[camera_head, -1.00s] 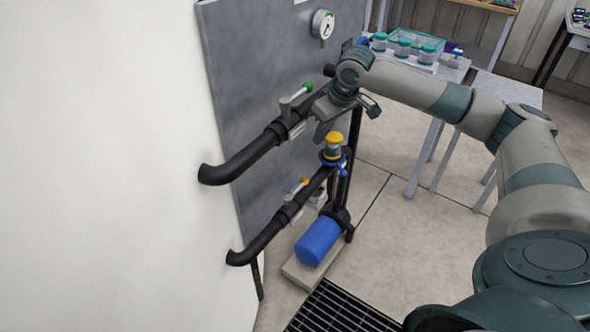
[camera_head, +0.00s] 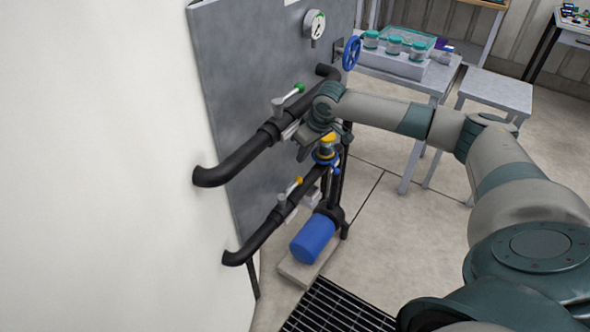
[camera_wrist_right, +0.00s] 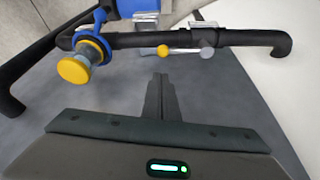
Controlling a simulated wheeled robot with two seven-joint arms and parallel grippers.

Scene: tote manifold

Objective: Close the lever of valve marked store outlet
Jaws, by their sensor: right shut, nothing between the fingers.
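Two lever valves sit on black pipes beside a grey panel. The upper lever has a green tip (camera_head: 299,88). The lower lever has a yellow tip (camera_head: 297,181) and lies roughly along its pipe; it also shows in the right wrist view (camera_wrist_right: 163,50). Small pale tags sit by the valves, but their writing is too small to read, so I cannot tell which is store outlet. My right gripper (camera_head: 304,150) is shut and empty, between the upper and lower pipes in the head view. In the wrist view its fingers (camera_wrist_right: 161,88) point toward the yellow-tipped lever, apparently apart from it.
A yellow-capped fitting with blue parts (camera_head: 326,150) stands close to my right gripper. A blue pump motor (camera_head: 313,239) sits below. A table (camera_head: 440,78) holds jars. Open floor lies right of the pipes.

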